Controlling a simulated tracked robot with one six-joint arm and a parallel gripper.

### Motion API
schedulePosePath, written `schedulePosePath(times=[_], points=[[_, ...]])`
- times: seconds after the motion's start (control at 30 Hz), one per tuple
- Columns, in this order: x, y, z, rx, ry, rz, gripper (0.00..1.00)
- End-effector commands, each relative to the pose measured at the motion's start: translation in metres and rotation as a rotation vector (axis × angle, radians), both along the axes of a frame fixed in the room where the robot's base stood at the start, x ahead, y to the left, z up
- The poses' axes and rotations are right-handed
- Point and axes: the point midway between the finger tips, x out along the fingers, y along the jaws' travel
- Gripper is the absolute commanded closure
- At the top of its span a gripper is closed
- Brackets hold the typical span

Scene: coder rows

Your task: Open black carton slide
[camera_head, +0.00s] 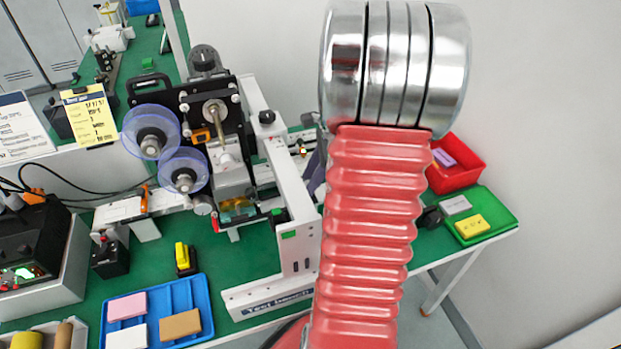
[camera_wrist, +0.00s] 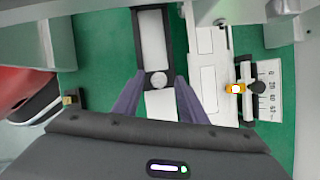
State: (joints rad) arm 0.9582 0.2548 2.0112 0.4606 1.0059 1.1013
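The black carton slide (camera_wrist: 153,45) shows in the wrist view as a dark frame around a pale strip, with a round silver knob (camera_wrist: 158,80) at its lower end. My gripper (camera_wrist: 160,77) has two dark purple fingers standing apart, one on each side of the knob. I see gaps between the fingers and the knob, so it appears open and empty; the height of the fingertips relative to the knob is unclear. In the head view my red arm hides most of the gripper, and a purple finger (camera_head: 317,174) shows at its left edge. I cannot make out the slide there.
A white rail plate (camera_wrist: 207,75) lies right of the slide, with an orange pointer (camera_wrist: 236,89), a black knob (camera_wrist: 257,87) and a scale (camera_wrist: 268,90). In the head view the coder machine (camera_head: 205,125) stands left of my arm; a red bin (camera_head: 462,178) and green tray (camera_head: 507,218) sit right.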

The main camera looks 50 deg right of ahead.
Motion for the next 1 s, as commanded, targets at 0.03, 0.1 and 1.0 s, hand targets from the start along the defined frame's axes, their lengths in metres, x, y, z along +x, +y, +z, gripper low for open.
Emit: schedulePosePath(times=[0.03, 0.1, 1.0], points=[[0.0000, 0.0000, 0.0000, 0.000, 0.000, 0.000, 0.62], [-0.0001, -0.0001, 0.0001, 0.000, 0.000, 0.000, 0.62], [0.0004, -0.0019, 0.0010, -0.003, -0.003, -0.003, 1.00]])
